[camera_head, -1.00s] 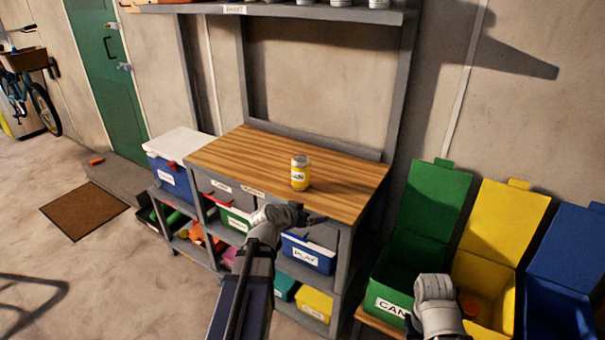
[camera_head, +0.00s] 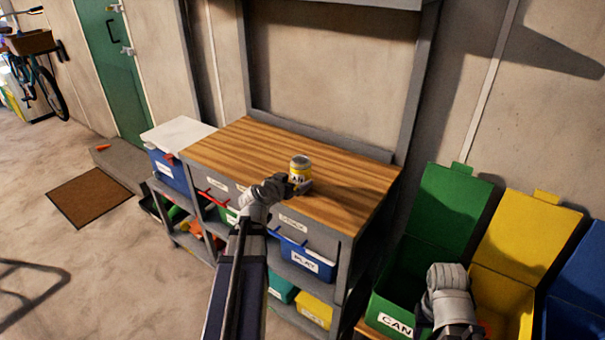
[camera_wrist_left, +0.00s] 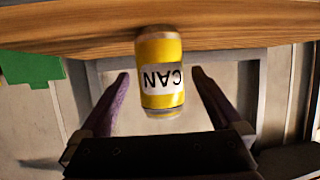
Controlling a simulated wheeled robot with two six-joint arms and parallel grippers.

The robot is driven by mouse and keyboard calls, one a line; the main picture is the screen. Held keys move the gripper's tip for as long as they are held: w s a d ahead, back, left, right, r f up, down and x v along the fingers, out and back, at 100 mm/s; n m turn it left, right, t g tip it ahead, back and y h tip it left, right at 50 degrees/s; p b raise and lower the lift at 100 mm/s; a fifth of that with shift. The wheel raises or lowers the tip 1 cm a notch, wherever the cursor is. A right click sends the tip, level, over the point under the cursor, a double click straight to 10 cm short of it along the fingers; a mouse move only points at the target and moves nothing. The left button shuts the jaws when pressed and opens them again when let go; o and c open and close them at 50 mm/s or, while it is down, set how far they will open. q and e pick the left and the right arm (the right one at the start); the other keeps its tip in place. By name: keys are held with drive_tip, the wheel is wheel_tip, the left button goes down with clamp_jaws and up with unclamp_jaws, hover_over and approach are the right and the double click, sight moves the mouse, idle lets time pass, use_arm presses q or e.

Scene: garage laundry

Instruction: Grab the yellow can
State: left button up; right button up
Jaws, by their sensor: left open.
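The yellow can (camera_head: 299,166) stands upright on the wooden worktop (camera_head: 240,150), near its front edge. It has a silver top and a white label, and its lower part is hidden behind my left gripper (camera_head: 300,186) in the head view. In the left wrist view the can (camera_wrist_left: 160,95) appears upside down with its "CAN" label, between the two open fingers of my left gripper (camera_wrist_left: 158,85). A gap shows on each side of the can. My right gripper (camera_head: 450,325) is at the lower right, over the green bin, and its fingertips are not clear.
Labelled bins, including a blue one (camera_head: 308,257), sit on the shelves under the worktop. A blue box with a white lid (camera_head: 178,137) stands left of it. Green (camera_head: 440,220), yellow (camera_head: 520,240) and blue lidded bins stand at the right. The worktop around the can is clear.

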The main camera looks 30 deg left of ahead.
sight(296, 179)
use_arm(q)
drive_tip(key=b+x, duration=0.1)
drive_tip(key=x, duration=0.1)
drive_tip(key=shift+w, duration=0.6)
drive_tip(key=x, duration=0.2)
drive_tip(key=b+x, duration=0.1)
drive_tip(key=x, duration=0.1)
drive_tip(key=shift+w+a, duration=0.1)
drive_tip(key=shift+w, duration=0.35)
drive_tip(key=shift+r, duration=0.1)
drive_tip(key=shift+c, duration=0.6)
drive_tip(key=c, duration=1)
wheel_tip(296, 179, up, 10)
drive_tip(key=p, duration=1)
